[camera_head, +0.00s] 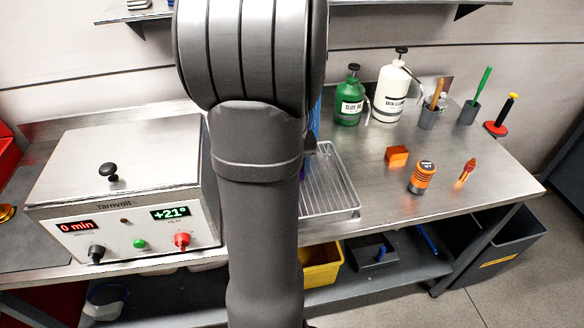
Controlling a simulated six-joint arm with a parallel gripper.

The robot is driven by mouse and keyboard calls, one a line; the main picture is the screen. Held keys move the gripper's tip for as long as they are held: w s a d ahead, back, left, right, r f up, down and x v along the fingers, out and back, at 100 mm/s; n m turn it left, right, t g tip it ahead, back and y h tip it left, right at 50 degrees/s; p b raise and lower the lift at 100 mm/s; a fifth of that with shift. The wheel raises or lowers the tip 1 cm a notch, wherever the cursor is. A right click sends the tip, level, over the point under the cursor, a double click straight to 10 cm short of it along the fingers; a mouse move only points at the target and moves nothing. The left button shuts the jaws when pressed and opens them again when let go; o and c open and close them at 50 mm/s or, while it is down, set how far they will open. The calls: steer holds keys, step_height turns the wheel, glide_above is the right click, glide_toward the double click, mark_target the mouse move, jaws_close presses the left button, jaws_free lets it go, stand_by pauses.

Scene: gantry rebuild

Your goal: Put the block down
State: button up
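An orange block (397,154) rests on the steel worktop (375,185), right of my arm and behind an orange bottle with a black band. Nothing touches the block. My gripper is not in view; my own grey arm fills the middle of the picture and hides what lies behind it. A sliver of something blue (314,122) shows at the arm's right edge, mostly covered; I cannot tell what it is.
A wire rack (330,185) lies left of the block. The orange bottle (422,178) and a small orange-red item (467,171) stand nearby. Green (349,100) and white (392,92) pump bottles and tool cups stand behind. A metal bath (120,190) is at left.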

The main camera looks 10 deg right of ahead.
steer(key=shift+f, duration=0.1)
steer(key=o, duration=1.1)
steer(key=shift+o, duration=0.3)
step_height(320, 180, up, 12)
